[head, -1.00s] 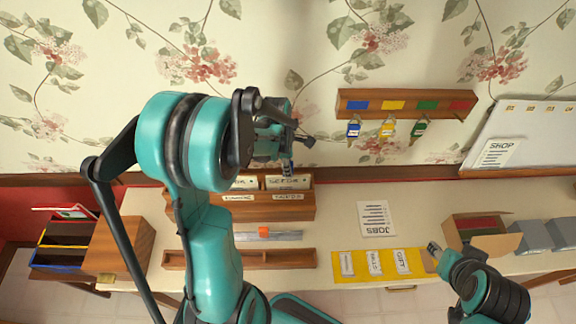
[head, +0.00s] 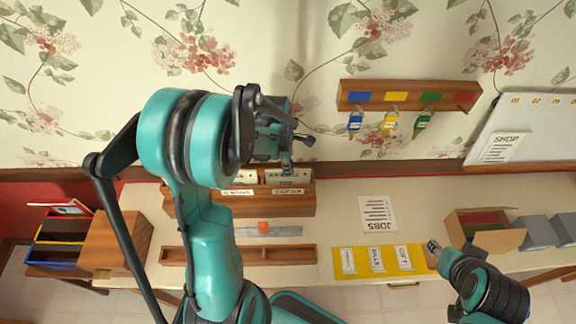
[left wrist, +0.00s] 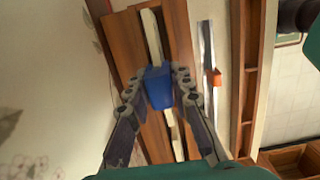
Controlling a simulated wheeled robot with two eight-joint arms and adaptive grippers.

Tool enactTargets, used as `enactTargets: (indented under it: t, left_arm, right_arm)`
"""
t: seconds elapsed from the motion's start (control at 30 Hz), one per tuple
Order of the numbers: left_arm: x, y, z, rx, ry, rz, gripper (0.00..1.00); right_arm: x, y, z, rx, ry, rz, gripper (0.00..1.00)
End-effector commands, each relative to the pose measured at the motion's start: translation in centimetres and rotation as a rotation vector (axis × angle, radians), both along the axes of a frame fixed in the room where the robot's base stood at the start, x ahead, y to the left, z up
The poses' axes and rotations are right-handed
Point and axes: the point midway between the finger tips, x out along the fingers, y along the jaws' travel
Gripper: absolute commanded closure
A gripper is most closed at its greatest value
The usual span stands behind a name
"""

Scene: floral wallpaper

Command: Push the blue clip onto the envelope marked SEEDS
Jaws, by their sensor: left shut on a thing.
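The blue clip (left wrist: 158,88) is between the fingertips of my left gripper (left wrist: 160,84), which is shut on it. In the head view my left gripper (head: 290,160) is at the top edge of the right-hand pale envelope (head: 288,176) in the wooden rack (head: 255,207). The left wrist view shows the clip over the thin envelope edges (left wrist: 151,35); I cannot tell whether it touches them. The envelope and rack lettering is too small to read surely. My right gripper (head: 434,247) is at the table's front right, its opening unclear.
A JOBS sheet (head: 377,213) lies right of the rack. A ruler with an orange slider (head: 264,228) and a long wooden tray (head: 237,255) lie in front of it. A yellow mat (head: 357,265) and an open box (head: 459,232) are at the right. Keys hang from a wall rack (head: 366,85).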

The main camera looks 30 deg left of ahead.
Motion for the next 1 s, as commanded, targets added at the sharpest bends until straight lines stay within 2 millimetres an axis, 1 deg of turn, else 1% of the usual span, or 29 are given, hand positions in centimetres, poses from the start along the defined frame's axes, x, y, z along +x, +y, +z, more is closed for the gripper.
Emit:
enactTargets:
  t: [0.6,1.0]
  left_arm:
    - [0.0,0.0,-0.72,0.0,0.0,0.0,0.95]
    - [0.0,0.0,-0.65,0.0,0.0,0.0,0.95]
  right_arm:
    - [0.0,0.0,-0.67,0.0,0.0,0.0,0.6]
    - [0.0,0.0,-0.6,0.0,0.0,0.0,0.6]
